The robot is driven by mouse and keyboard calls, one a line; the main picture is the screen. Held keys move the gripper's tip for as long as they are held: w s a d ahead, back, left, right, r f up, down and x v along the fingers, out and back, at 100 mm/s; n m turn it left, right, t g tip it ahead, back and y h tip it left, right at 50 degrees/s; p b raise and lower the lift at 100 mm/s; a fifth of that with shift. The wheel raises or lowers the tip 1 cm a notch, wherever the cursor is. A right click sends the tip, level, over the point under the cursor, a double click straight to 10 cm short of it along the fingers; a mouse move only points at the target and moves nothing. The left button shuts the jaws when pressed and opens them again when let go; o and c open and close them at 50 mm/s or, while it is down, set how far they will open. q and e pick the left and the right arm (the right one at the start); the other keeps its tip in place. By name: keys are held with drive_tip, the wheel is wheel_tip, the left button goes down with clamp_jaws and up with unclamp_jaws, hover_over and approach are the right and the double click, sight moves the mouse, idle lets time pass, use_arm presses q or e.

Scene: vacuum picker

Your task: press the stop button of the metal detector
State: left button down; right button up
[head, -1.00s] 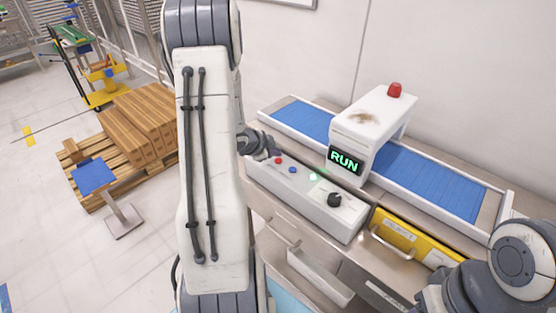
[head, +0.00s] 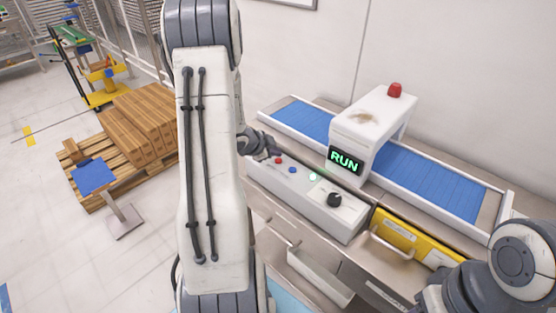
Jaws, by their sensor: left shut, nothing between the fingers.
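The metal detector (head: 366,128) is a white arch over a blue conveyor belt, with a red lamp (head: 394,90) on top. Its display (head: 345,160) reads RUN in green. The control box (head: 318,206) in front carries a red button (head: 278,160), a blue button (head: 292,170), a lit green-white one (head: 312,176) and a black knob (head: 334,199). My left gripper (head: 274,151) is shut and empty, its tip just above and beside the red button. I cannot tell whether it touches the button. My right gripper is out of the picture; only part of my right arm shows.
The blue belt (head: 435,180) runs along the wall behind the box. A yellow drawer (head: 412,238) and an open tray (head: 320,276) are at the front of the bench. Stacked cartons (head: 140,125) lie on a pallet at left, with a blue-topped stand (head: 93,177) near them.

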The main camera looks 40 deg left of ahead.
use_arm(q)
drive_tip(key=shift+f+b, duration=0.3)
drive_tip(key=shift+f, duration=0.1)
drive_tip(key=shift+f+b, duration=0.3)
drive_tip(key=shift+f, duration=0.1)
idle(0.7)
idle(0.3)
drive_tip(key=shift+r+p, duration=0.8)
wheel_tip(320, 180, up, 5)
drive_tip(key=p, duration=0.5)
